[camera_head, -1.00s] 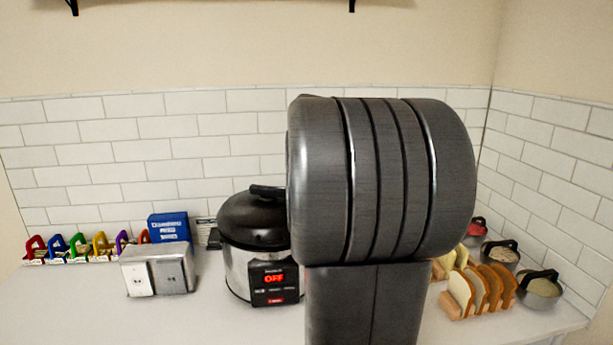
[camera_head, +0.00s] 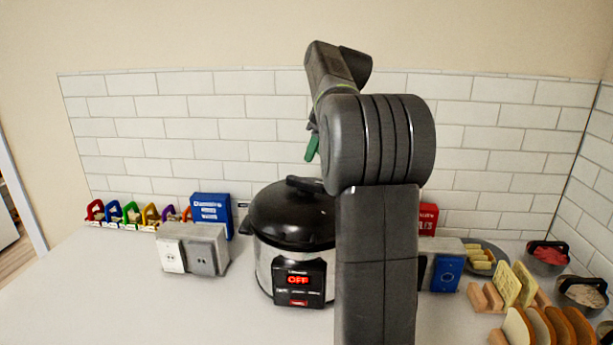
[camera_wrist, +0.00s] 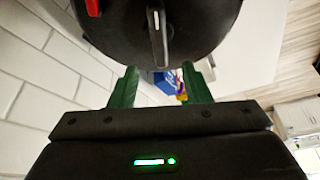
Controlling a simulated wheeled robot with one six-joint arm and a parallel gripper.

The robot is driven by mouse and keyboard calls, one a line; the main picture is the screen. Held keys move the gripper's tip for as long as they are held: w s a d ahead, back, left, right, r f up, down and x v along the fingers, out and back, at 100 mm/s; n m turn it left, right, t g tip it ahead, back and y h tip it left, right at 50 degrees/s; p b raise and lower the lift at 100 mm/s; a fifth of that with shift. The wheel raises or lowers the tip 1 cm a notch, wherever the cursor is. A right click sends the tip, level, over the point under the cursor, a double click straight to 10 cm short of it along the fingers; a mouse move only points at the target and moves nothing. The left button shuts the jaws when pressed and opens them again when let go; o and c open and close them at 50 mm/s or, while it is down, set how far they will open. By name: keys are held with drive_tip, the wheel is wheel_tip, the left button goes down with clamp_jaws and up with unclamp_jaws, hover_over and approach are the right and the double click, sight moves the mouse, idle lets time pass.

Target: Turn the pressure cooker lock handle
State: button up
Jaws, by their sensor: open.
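The pressure cooker (camera_head: 290,245) stands upright on the counter, with a steel body, a black lid (camera_head: 285,212) and a front panel reading OFF. Its dark lock handle (camera_head: 305,184) lies on top of the lid, partly hidden by my arm at the right. In the wrist view the lid (camera_wrist: 205,20) fills the top, with the narrow handle (camera_wrist: 158,38) lined up between my fingers. My gripper (camera_wrist: 160,70) is open and empty, its two green fingers apart. In the head view a green fingertip of my gripper (camera_head: 312,147) shows above the lid, apart from it.
Bread slices (camera_head: 545,328) in a rack and lidded bowls (camera_head: 582,292) stand right. The front left counter (camera_head: 110,300) is clear.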

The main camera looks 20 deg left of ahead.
sight(304, 178)
drive_tip(key=x, duration=0.8)
drive_tip(key=shift+w+a+f, duration=0.1)
drive_tip(key=shift+a+f, duration=0.05)
drive_tip(key=shift+f, duration=0.2)
